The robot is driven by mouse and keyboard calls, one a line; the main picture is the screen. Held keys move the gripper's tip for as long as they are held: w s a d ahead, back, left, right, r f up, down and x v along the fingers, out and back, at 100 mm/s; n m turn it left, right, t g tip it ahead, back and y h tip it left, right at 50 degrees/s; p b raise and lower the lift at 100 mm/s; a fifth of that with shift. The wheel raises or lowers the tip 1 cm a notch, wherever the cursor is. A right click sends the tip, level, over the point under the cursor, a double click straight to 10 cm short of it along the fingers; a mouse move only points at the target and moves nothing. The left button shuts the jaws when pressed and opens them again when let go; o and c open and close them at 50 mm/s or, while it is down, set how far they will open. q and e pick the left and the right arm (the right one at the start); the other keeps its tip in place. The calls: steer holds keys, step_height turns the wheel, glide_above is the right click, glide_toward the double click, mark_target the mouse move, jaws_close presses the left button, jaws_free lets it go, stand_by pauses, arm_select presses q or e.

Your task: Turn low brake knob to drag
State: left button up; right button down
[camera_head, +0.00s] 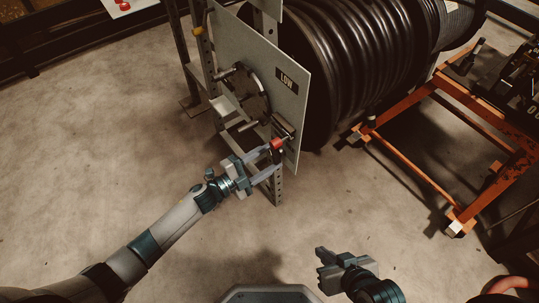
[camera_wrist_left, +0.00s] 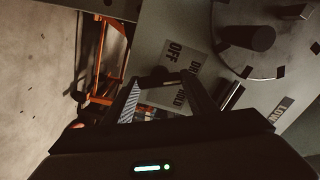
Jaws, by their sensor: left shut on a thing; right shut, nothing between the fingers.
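The low brake knob (camera_head: 277,144) shows red at the lower edge of the grey reel panel (camera_head: 288,103) marked LOW. My left gripper (camera_head: 274,158) reaches it from the lower left and is shut on it. In the left wrist view the gripper fingers (camera_wrist_left: 163,84) close on a dark part, and most of the knob is hidden. Beside them a label plate (camera_wrist_left: 176,62) reads OFF, with DRAG and HOLD partly covered. I cannot tell which setting the knob points to. My right gripper (camera_head: 333,265) is shut and empty, low over the floor, away from the panel.
A round dark hub with handles (camera_head: 244,92) sits on the panel above the knob; it also shows in the left wrist view (camera_wrist_left: 268,38). A large reel of black hose (camera_head: 365,60) stands behind the panel. An orange frame (camera_head: 440,150) stands right. Floor at left is clear.

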arm_select(q)
steer(key=shift+n, duration=0.3)
arm_select(e)
steer(key=shift+s+d+f, duration=0.1)
steer(key=shift+d, duration=0.1)
arm_select(q)
steer(key=o, duration=1.1)
steer(key=shift+c, duration=0.2)
steer(key=shift+a, duration=0.1)
steer(key=v, duration=1.7)
steer(key=shift+p, duration=0.35)
arm_select(e)
steer(key=shift+s+d+f+g+h, duration=0.1)
steer(key=shift+s+d+g+h, duration=0.05)
steer(key=shift+d+g+h, duration=0.15)
